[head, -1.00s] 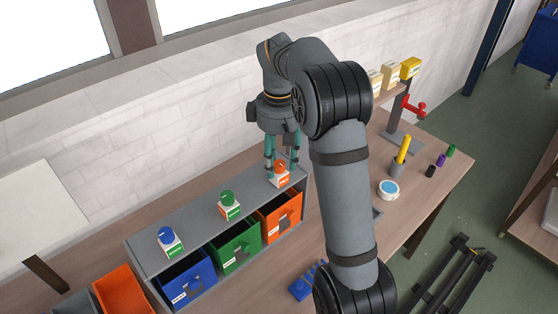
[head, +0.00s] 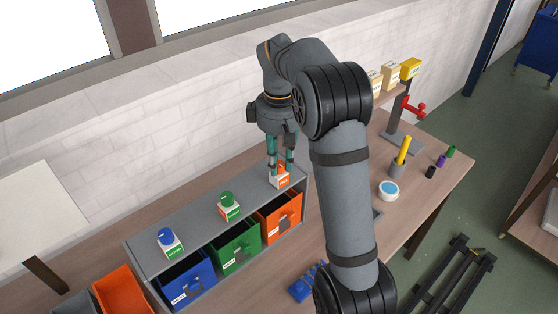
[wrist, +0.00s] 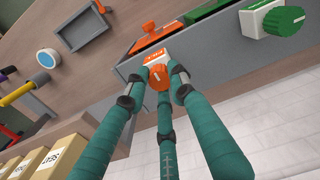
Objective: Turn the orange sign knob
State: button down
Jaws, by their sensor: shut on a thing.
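The orange sign knob (wrist: 160,77) sits on a small white sign block with an orange label (head: 283,182), at the right end of the grey shelf top. My gripper (head: 281,165) reaches down over it from above. In the wrist view, its teal fingers (wrist: 158,84) are closed around the knob, with dark fingertip joints on either side. In the head view the fingers hide most of the knob. I cannot tell the knob's exact angle.
The green knob (head: 227,197) and blue knob (head: 166,236) stand on the same grey shelf (head: 195,222), to the left. Blue, green and orange bins (head: 279,216) sit below. The white wall (head: 190,130) rises close behind. A tan box (wrist: 65,157) shows in the wrist view.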

jog(key=shift+m, duration=0.5)
jog(key=m, duration=0.3)
jog(key=shift+m, duration=0.4)
jog(key=m+b, duration=0.1)
jog(key=m, duration=0.3)
jog(key=m+b, duration=0.1)
jog(key=m, duration=0.4)
jog(key=shift+f, duration=0.1)
jog(key=shift+m+b, duration=0.35)
jog(key=shift+m, duration=1.65)
jog(key=c, duration=1.5)
grip_release()
jog(key=shift+o, duration=0.2)
